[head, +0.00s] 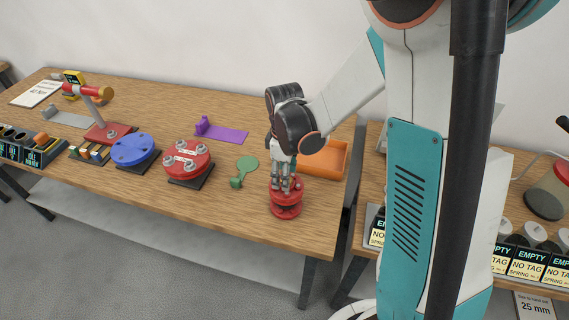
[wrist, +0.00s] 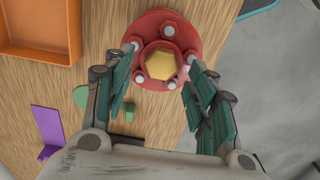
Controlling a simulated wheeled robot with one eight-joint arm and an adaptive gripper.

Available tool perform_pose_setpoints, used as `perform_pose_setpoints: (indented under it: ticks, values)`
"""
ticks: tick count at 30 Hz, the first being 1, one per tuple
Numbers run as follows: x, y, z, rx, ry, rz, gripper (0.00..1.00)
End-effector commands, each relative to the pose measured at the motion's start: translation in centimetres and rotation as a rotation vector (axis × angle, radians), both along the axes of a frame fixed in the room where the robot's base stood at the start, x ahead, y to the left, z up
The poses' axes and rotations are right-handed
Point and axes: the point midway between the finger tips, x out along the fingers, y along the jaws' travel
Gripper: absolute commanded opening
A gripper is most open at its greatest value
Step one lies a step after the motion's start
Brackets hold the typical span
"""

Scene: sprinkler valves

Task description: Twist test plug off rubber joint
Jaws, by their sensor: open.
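The red flanged joint (head: 286,208) stands on the wooden table near its front right corner. In the wrist view the red flange (wrist: 192,38) has several grey bolt heads around its rim. A brass-coloured hexagonal plug (wrist: 160,65) sits in a red collar at its middle. My gripper (wrist: 160,82) is open, with its teal-padded fingers on either side of the plug and a gap showing on both sides. In the head view my gripper (head: 286,186) points down over the joint and hides the plug. I cannot tell how far the fingertips are above the flange.
An orange tray (head: 325,160) lies just behind the joint. A green paddle-shaped piece (head: 243,172), a red bolted flange (head: 188,160), a blue flange (head: 134,149) and a purple bracket (head: 220,132) lie to the left. The table's front edge is close.

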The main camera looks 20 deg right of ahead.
Motion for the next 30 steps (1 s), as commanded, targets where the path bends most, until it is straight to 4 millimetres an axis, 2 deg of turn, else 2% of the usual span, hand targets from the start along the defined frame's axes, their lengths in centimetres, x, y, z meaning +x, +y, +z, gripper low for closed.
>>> perform_pose_setpoints:
  ticks: [1,6,15,16,22,24,25,28,30]
  values:
    - [0.0,0.0,-0.7,0.000,0.000,0.000,0.52]
    - [0.0,0.0,-1.7,0.000,0.000,0.000,0.52]
    - [0.0,0.0,-1.8,0.000,0.000,0.000,0.52]
    - [0.0,0.0,-1.8,0.000,0.000,0.000,0.49]
    - [0.0,0.0,-1.8,0.000,0.000,0.000,0.04]
    - [0.0,0.0,-1.8,0.000,0.000,0.000,0.02]
    - [0.0,0.0,-1.8,0.000,0.000,0.000,0.25]
    - [0.0,0.0,-1.8,0.000,0.000,0.000,0.03]
    - [0.0,0.0,-1.8,0.000,0.000,0.000,0.03]
